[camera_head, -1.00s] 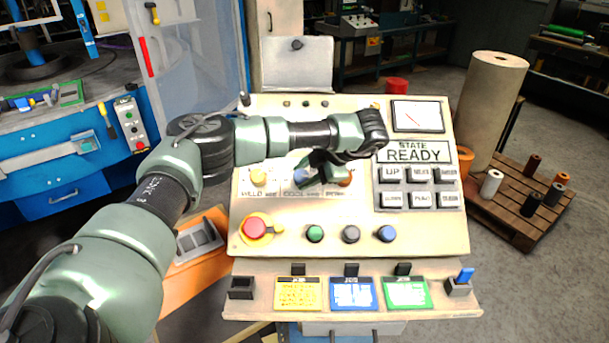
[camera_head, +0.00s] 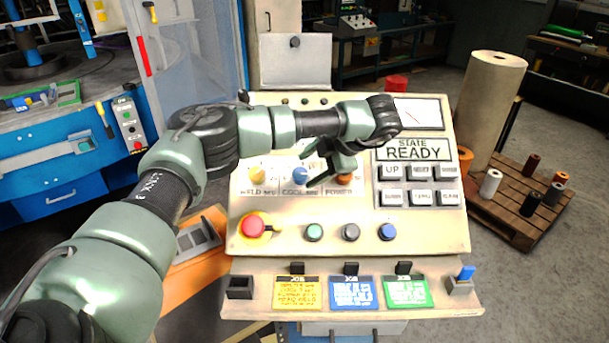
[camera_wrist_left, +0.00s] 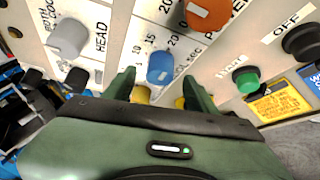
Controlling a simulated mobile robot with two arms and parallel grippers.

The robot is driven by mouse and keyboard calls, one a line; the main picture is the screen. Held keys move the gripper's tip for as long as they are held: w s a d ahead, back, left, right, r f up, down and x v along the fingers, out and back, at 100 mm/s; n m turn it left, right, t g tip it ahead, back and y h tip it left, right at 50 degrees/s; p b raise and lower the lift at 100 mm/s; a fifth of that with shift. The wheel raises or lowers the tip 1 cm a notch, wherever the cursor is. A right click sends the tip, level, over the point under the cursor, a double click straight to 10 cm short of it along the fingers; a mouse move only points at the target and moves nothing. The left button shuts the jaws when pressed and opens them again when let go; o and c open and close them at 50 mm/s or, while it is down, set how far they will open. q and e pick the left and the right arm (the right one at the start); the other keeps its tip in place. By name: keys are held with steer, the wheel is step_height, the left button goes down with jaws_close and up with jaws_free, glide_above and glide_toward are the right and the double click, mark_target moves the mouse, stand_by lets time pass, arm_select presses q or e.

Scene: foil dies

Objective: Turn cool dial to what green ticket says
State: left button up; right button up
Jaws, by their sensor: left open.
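The blue cool dial (camera_head: 300,175) sits on the sloped panel above the "COOL" label, between a yellow dial (camera_head: 257,174) and an orange one (camera_head: 344,178). My left gripper (camera_head: 318,162) is open and empty, just above and right of the blue dial in the head view. In the left wrist view the blue dial (camera_wrist_left: 160,68) appears between the two open fingers (camera_wrist_left: 160,84), with scale numbers near it; its exact setting is unclear. The green ticket (camera_head: 405,291) stands on the front ledge, rightmost of three; its text is too small to read. My right gripper is not in view.
A yellow ticket (camera_head: 297,293) and blue ticket (camera_head: 352,292) stand beside the green one. Below the dials are a red stop button (camera_head: 253,224) and green, grey and blue buttons. A keypad (camera_head: 420,184) and "READY" sign (camera_head: 414,150) lie to the right.

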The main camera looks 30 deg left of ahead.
arm_select(q)
steer(key=b+v, duration=0.1)
steer(key=v, duration=0.3)
steer(key=shift+d+r, duration=0.2)
stand_by(0.3)
